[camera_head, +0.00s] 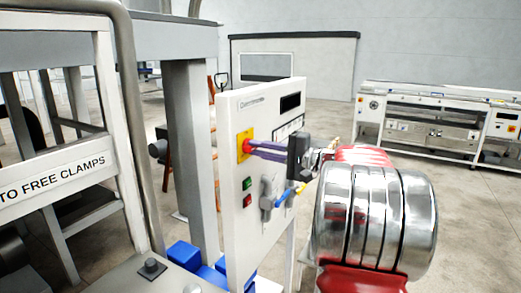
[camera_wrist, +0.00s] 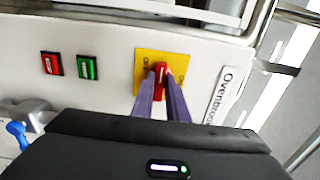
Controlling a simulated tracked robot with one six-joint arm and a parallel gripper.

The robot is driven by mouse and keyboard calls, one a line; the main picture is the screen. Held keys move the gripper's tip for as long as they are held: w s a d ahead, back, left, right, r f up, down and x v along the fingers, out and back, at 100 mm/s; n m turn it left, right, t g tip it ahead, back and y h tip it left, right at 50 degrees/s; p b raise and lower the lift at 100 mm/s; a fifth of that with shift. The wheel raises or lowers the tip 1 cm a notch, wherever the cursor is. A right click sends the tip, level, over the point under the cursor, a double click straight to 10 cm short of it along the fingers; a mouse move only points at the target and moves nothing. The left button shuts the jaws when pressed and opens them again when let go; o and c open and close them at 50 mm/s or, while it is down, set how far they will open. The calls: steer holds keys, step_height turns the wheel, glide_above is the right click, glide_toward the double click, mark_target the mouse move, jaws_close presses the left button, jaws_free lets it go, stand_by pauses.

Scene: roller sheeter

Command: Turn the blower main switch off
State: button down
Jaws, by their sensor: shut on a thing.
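The main switch is a red knob (camera_wrist: 162,70) on a yellow square plate (camera_wrist: 142,62), set on a white control panel. In the head view the yellow plate (camera_head: 243,145) is on the panel's left part; the knob is mostly hidden by my fingers. My gripper (camera_wrist: 163,80) has its two purple fingers on either side of the knob, shut on it. In the head view my gripper (camera_head: 252,146) reaches the plate from the right. In the wrist view the knob lies lengthwise between the fingers. The small lettering on the plate is too blurred to read.
A green button (camera_wrist: 88,67) and a red button (camera_wrist: 52,64) sit beside the switch. A grey fitting with a blue lever (camera_wrist: 17,132) is close to my gripper's left side. The white panel (camera_head: 235,240) stands beside a grey post (camera_head: 190,150). Open floor lies behind.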

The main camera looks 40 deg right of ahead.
steer(key=shift+f, duration=0.25)
steer(key=c, duration=2.2)
jaws_free()
steer(key=o, duration=0.5)
steer(key=shift+r, duration=0.15)
steer(key=shift+c, duration=0.2)
steer(key=shift+s, duration=0.15)
steer(key=v, duration=1.3)
steer(key=shift+s, duration=0.25)
